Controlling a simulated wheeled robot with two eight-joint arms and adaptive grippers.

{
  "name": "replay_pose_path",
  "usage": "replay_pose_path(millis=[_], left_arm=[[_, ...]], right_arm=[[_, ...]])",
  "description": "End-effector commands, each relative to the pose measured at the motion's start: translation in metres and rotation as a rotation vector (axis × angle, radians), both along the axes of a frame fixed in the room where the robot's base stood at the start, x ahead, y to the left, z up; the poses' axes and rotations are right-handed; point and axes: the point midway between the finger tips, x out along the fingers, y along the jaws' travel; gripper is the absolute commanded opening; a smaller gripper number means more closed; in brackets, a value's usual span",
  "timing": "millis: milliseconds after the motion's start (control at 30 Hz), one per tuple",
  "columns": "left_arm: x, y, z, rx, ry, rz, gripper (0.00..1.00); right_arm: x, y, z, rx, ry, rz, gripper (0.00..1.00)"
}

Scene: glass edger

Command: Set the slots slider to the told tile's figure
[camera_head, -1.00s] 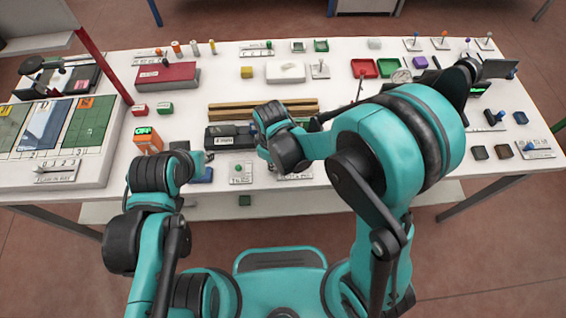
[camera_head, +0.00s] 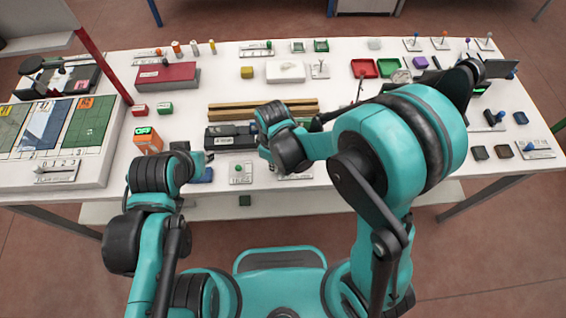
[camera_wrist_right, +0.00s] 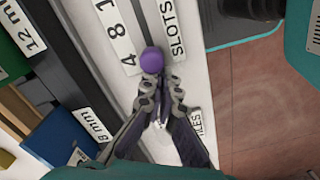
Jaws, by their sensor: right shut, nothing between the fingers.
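The slots slider's purple knob (camera_wrist_right: 152,60) shows in the right wrist view, in a slot between a white scale (camera_wrist_right: 116,35) reading 4, 8 and a cut-off 1, and a plate marked SLOTS (camera_wrist_right: 172,30). My right gripper (camera_wrist_right: 161,88) is shut and empty, its fingertips close beside the knob; I cannot tell whether they touch. In the head view my right gripper (camera_head: 270,160) hides most of this slider's panel (camera_head: 296,176). My left gripper (camera_head: 207,157) is small and partly hidden by its wrist; its opening is unclear. I cannot tell which tile is told.
Beside the slots panel stand a small panel with a green button (camera_head: 239,168) and a black block (camera_head: 230,137). A left board holds large tiles (camera_head: 42,127) and a slider panel (camera_head: 57,171). Behind the right gripper lie brass-coloured bars (camera_head: 264,108). The table's front edge is close.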

Motion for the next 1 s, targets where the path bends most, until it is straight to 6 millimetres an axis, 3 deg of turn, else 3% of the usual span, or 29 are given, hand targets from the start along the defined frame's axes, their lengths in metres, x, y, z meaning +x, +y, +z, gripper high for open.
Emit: replay_pose_path(millis=[1000], left_arm=[[0.000,0.000,-0.002,0.000,0.000,0.000,0.29]], right_arm=[[0.000,-0.028,0.000,0.000,0.000,0.000,0.00]])
